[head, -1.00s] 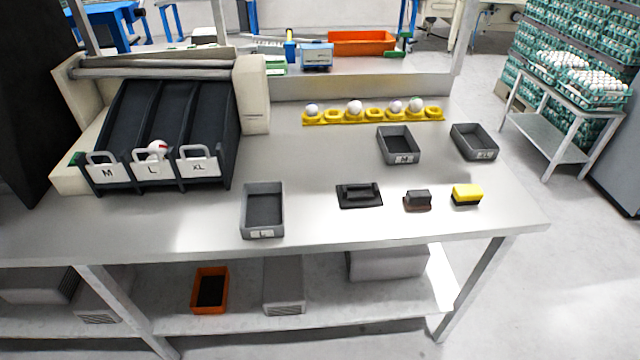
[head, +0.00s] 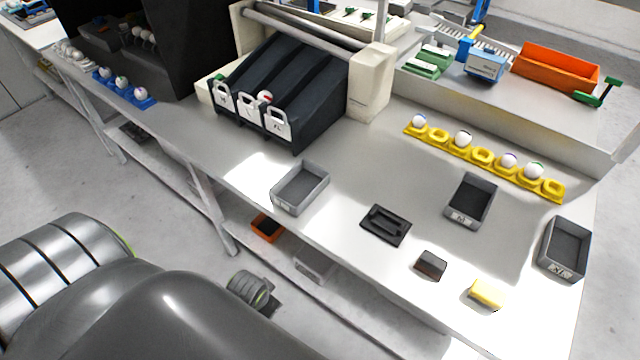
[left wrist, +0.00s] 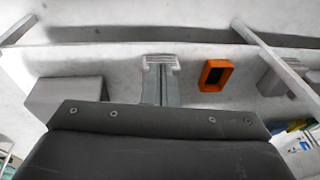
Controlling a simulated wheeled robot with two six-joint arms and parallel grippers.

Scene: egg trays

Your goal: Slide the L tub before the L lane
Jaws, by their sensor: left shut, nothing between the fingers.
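The L tub (head: 290,205), a grey open tray, stands empty on the table near the front edge. It is right of and nearer than the sorter's lanes, apart from them. The L lane (head: 283,75) is the middle of the dark sloping lanes. Its white L plate (head: 249,108) is at the low end, with a white and red egg (head: 265,97) behind it. My left arm comes in low at the left of the head view. My left gripper (head: 268,300) is shut and empty, partly hidden by the arm, off the table's front. My right gripper is not in view.
The M tub (head: 454,215), XL tub (head: 547,270), black tool (head: 386,225), brown block (head: 431,265) and yellow block (head: 485,294) lie to the right. A yellow egg strip (head: 482,156) is behind. An orange bin (left wrist: 203,76) sits on the lower shelf. Bare table lies before the lanes.

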